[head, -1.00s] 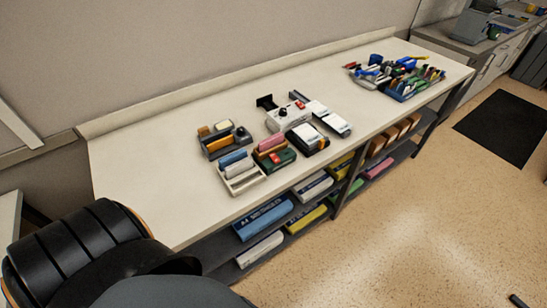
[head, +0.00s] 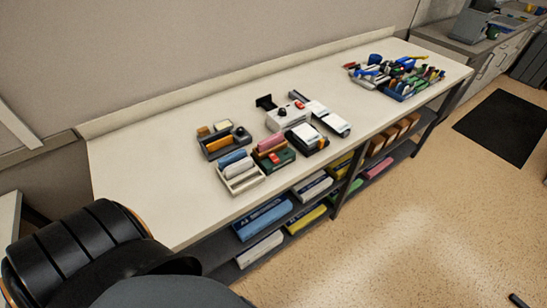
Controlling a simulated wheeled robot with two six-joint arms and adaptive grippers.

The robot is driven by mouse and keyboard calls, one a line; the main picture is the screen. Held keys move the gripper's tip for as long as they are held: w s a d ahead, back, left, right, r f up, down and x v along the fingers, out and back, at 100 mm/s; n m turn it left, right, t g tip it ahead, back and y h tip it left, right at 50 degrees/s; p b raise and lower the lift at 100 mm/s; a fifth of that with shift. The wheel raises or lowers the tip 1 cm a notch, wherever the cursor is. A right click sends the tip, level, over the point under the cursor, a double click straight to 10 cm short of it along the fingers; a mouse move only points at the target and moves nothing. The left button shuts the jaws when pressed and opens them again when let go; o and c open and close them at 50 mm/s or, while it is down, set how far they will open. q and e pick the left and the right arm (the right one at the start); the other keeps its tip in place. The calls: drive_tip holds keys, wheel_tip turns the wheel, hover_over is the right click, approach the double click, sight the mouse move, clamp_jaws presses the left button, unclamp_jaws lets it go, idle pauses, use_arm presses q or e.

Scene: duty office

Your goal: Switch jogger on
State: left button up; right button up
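A small light-grey machine (head: 288,116) with a red switch-like part and a black knob stands on the middle of the long bench, with a black bracket at its back left. It may be the jogger, but no label is readable. The switch position on either is too small to tell. Neither of my grippers can be made out in view, and nothing touches these devices.
The cream bench (head: 150,165) is bare at its left end. Tools crowd a blue bin (head: 402,93) at right. Paper packs fill the shelf below. Open floor (head: 430,210) lies in front, with a black mat (head: 507,127).

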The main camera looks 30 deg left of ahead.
use_arm(q)
clamp_jaws()
drive_tip(key=shift+a, duration=0.1)
idle(1.0)
